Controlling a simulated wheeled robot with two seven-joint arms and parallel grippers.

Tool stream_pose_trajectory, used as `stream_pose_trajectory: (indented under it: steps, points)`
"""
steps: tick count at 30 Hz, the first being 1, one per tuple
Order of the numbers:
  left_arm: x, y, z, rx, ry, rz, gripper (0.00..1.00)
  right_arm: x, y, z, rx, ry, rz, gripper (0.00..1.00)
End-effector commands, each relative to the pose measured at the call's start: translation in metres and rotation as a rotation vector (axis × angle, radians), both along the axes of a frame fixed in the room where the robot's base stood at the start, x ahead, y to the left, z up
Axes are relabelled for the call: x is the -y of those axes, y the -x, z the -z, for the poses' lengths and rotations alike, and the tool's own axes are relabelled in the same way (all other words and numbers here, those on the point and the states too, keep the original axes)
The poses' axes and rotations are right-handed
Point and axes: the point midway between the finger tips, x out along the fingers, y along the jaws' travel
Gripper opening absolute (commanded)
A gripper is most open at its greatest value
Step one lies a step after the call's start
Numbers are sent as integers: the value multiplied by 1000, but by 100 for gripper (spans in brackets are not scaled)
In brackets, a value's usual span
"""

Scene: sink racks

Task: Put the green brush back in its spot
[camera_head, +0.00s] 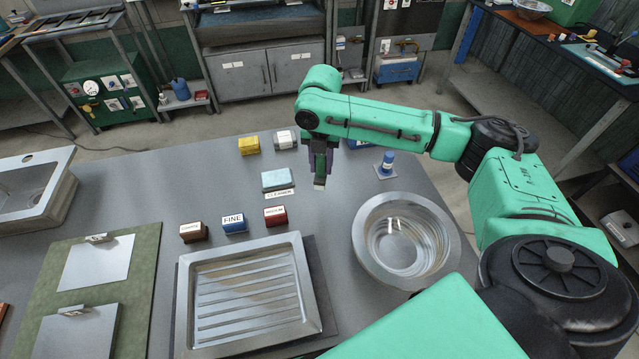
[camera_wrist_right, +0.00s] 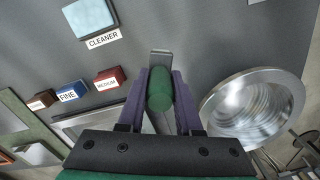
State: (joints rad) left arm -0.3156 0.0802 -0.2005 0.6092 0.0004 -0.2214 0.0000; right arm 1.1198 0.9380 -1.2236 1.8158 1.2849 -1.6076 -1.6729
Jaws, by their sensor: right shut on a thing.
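My right gripper (camera_head: 322,170) is above the grey worktop, to the right of the pale blue block with the CLEANER label. In the right wrist view its purple fingers (camera_wrist_right: 160,100) are shut on the green brush (camera_wrist_right: 160,88), one on each side of the rounded green handle. A flat grey end (camera_wrist_right: 160,58) shows beyond the handle. In the head view the brush (camera_head: 320,162) is mostly hidden by the fingers, with its light end pointing down. I cannot make out an empty spot for it. My left gripper is not in view.
The CLEANER block (camera_head: 277,180) lies left of the gripper. Red and blue blocks, including FINE (camera_head: 234,223), stand before the ridged metal tray (camera_head: 190,295). A round metal basin (camera_head: 372,235) is at right; a blue-topped item (camera_head: 387,160) stands on a pad behind it.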

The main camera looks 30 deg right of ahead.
Motion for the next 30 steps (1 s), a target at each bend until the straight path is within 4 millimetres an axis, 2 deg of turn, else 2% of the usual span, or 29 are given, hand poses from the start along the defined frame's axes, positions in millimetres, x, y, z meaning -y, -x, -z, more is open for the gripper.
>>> stream_pose_trajectory:
  steps: [3, 5, 9, 12, 22, 23, 24, 25, 30]
  points:
    - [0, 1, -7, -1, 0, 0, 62, -1, 1, 31, -4, 0, -1, 0]
    - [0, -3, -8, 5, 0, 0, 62, -1, -1, 41, 0, 0, 0, 0]
    - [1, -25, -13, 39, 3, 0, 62, -1, 0, 66, -2, 1, -1, 0]
    - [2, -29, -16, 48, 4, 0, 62, -1, -1, 84, -2, 0, 1, 0]
    - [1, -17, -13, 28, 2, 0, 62, -1, -1, 92, 1, 0, -1, 0]
    - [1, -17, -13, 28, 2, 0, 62, -1, -1, 91, 1, 0, -1, 45]
    - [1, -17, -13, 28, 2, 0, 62, -1, -1, 91, 1, 0, -1, 60]
    - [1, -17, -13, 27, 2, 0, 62, -1, -1, 91, 1, 0, -1, 64]
    - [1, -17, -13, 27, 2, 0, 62, -1, -1, 91, 1, 0, 0, 64]
